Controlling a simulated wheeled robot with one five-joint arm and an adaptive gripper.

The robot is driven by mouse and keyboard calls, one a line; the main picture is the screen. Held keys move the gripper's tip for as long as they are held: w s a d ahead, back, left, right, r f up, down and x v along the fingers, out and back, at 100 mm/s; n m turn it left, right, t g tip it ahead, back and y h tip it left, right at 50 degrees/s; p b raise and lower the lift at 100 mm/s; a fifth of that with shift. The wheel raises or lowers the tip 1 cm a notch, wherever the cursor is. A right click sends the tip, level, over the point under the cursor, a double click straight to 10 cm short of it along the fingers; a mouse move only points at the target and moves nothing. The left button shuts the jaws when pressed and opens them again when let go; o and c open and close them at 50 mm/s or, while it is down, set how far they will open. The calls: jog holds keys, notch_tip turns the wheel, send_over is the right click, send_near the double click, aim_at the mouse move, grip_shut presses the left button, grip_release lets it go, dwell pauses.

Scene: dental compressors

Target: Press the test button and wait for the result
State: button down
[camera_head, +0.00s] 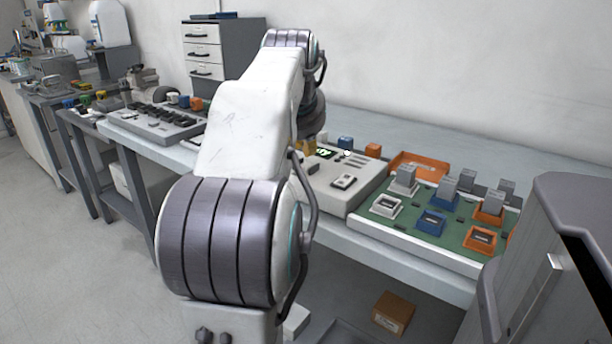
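A light grey test device (336,197) stands on the bench right of my arm. It has a small dark display (325,153) with green characters, and a grey-and-black part (343,182) sits on its top. I cannot make out which part is the test button; my arm covers the device's left side. My gripper (311,122) is at the far end of the arm, pointing down over the device's back left. Its fingers are mostly hidden, so I cannot tell whether it is open, touching or holding anything. A yellow patch shows just below it.
Right of the device, a green board (458,222) holds grey, blue and orange sockets and grey blocks. An orange tray (418,163) lies behind it. A dark grey cabinet (575,235) stands close at right. A cardboard box (393,312) is under the bench. Floor at left is clear.

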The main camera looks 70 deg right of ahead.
aim_at(304, 162)
jog(key=shift+f+b, duration=0.65)
jog(key=shift+f, duration=0.55)
dwell(2.1)
jog(key=shift+r, duration=0.2)
dwell(0.3)
jog(key=shift+r+p, duration=0.75)
jog(key=shift+p, duration=0.3)
jog(key=shift+r, duration=0.1)
notch_tip(304, 162, up, 5)
jog(key=p, duration=0.5)
dwell(0.7)
